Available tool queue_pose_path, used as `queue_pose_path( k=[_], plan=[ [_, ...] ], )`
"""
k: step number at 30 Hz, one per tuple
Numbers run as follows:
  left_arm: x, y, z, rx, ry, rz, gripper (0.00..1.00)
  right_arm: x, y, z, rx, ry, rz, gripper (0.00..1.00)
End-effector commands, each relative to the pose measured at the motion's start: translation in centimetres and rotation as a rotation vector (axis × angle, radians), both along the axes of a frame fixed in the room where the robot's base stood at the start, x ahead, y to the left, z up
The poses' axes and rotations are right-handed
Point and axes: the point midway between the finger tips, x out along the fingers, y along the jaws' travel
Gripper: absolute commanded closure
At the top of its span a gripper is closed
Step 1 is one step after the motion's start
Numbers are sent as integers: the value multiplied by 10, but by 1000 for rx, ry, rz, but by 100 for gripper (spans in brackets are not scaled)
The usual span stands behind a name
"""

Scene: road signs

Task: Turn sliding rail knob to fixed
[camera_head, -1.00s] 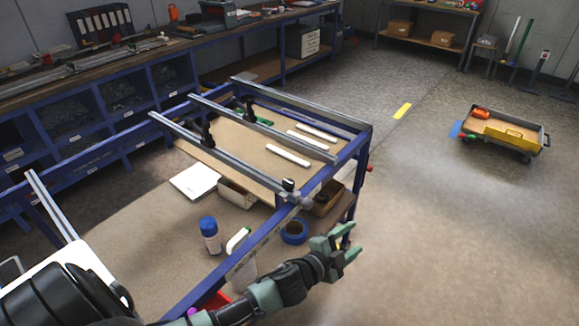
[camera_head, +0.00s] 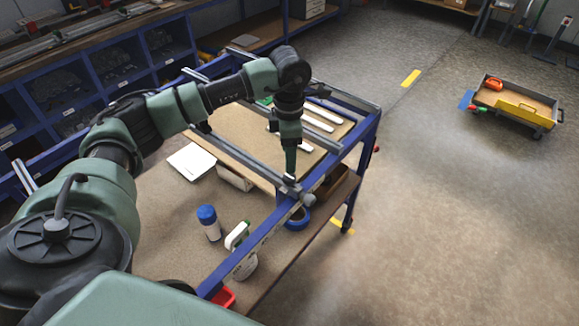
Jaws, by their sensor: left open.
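The sliding rail (camera_head: 235,155) is a grey bar across the blue frame (camera_head: 345,160) of the workbench. A small black knob (camera_head: 289,179) sits at its near end, by the front blue beam, and is partly hidden by my gripper. My left gripper (camera_head: 291,168) points down right over the knob, with its fingers seen edge-on; it is open. I cannot tell whether it touches the knob. The knob's setting and any marking are too small to read. My right gripper is not in view.
Below the frame are a blue-capped bottle (camera_head: 208,222), a white spray bottle (camera_head: 242,252), blue tape (camera_head: 298,218) and a white pad (camera_head: 191,161). White strips (camera_head: 318,122) lie on the board. A cart (camera_head: 515,105) stands on open floor at right.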

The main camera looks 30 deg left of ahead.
Motion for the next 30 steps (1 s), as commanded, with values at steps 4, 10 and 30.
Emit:
queue_pose_path(
  k=[4, 10, 30],
  plan=[
    [-2, 0, -20, 1, 8, -1, 44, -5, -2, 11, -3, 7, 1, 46],
    [-2, -1, -52, -2, 6, 0, 44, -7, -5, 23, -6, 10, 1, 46],
    [-1, -1, -73, -3, 1, -1, 97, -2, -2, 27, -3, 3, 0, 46]
  ],
)
